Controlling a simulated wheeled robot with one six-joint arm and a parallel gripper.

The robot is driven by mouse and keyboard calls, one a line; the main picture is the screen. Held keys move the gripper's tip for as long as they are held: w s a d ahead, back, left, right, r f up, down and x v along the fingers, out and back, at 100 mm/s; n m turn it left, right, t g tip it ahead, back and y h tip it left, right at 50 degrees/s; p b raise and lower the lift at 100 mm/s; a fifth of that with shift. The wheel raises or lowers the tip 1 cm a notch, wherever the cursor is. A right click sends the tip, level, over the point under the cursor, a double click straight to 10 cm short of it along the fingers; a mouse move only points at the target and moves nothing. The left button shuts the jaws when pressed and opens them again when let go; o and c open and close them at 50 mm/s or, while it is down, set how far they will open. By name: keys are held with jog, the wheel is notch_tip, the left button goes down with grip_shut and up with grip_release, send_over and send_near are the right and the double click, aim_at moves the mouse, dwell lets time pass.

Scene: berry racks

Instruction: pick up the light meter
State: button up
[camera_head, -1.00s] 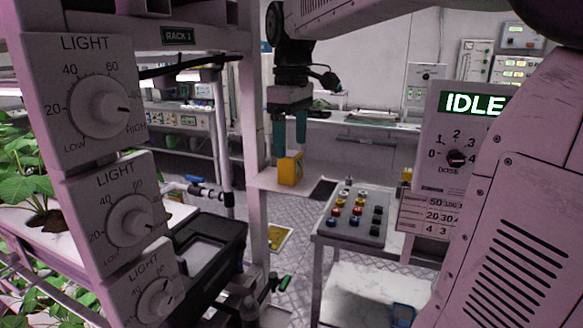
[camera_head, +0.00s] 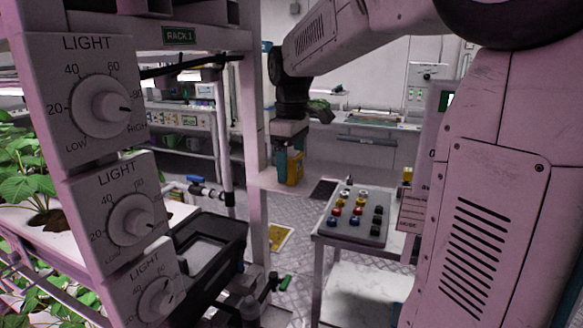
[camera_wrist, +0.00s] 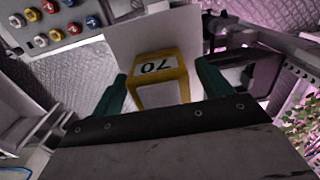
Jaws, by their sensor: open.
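In the head view the light meter (camera_head: 296,172) stands on a small white shelf (camera_head: 265,181) beside the rack post, partly hidden by my fingers. In the wrist view the light meter (camera_wrist: 172,66) lies ahead, between the two teal fingers of my gripper (camera_wrist: 161,84). My gripper (camera_head: 287,165) is open, with one finger on each side of the meter. Whether either finger touches it I cannot tell.
Rack 1's post (camera_head: 253,130) stands close on the left, with LIGHT dials (camera_head: 103,107) nearer me. A button panel (camera_head: 357,219) on a stand is to the right. A black bin (camera_head: 205,255) sits low by the rack. The patterned floor between is mostly clear.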

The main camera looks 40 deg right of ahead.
jog(key=c, duration=1.2)
jog(key=shift+r, duration=0.1)
jog(key=shift+c, duration=0.2)
